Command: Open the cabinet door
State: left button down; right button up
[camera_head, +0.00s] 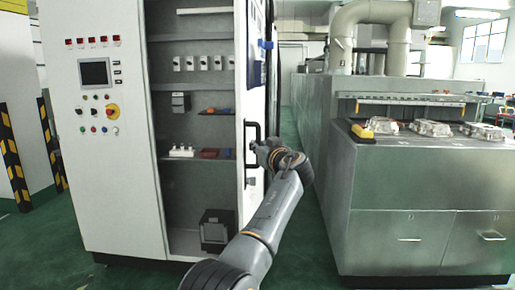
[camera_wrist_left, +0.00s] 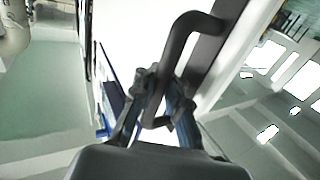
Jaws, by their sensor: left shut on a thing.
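The white control cabinet (camera_head: 118,165) stands at the left of the head view. Its door (camera_head: 254,60) is open, swung out at the right side of the opening and seen nearly edge-on, and the shelves inside show. A black bar handle (camera_head: 249,136) is on the door; it also shows as a dark bent bar (camera_wrist_left: 180,45) in the left wrist view. My left gripper (camera_head: 262,150) is at the handle, and in the left wrist view its two fingers (camera_wrist_left: 158,105) are closed around the bar. My right gripper is not in view.
Inside the cabinet are shelves (camera_head: 190,160) with electrical parts. A large metal machine (camera_head: 420,190) with castings (camera_head: 430,128) on top stands at the right. Green floor (camera_head: 312,235) lies between it and the cabinet. Striped posts (camera_head: 14,160) stand far left.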

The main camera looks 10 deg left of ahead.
pick_arm(q)
jog(key=shift+d+f, duration=0.1)
jog(key=shift+f, duration=0.5)
jog(key=c, duration=1.7)
grip_release()
jog(key=o, duration=0.4)
jog(key=shift+s+r, duration=0.25)
jog(key=shift+c, duration=0.2)
jog(key=shift+s+r, duration=0.15)
jog(key=shift+r, duration=0.15)
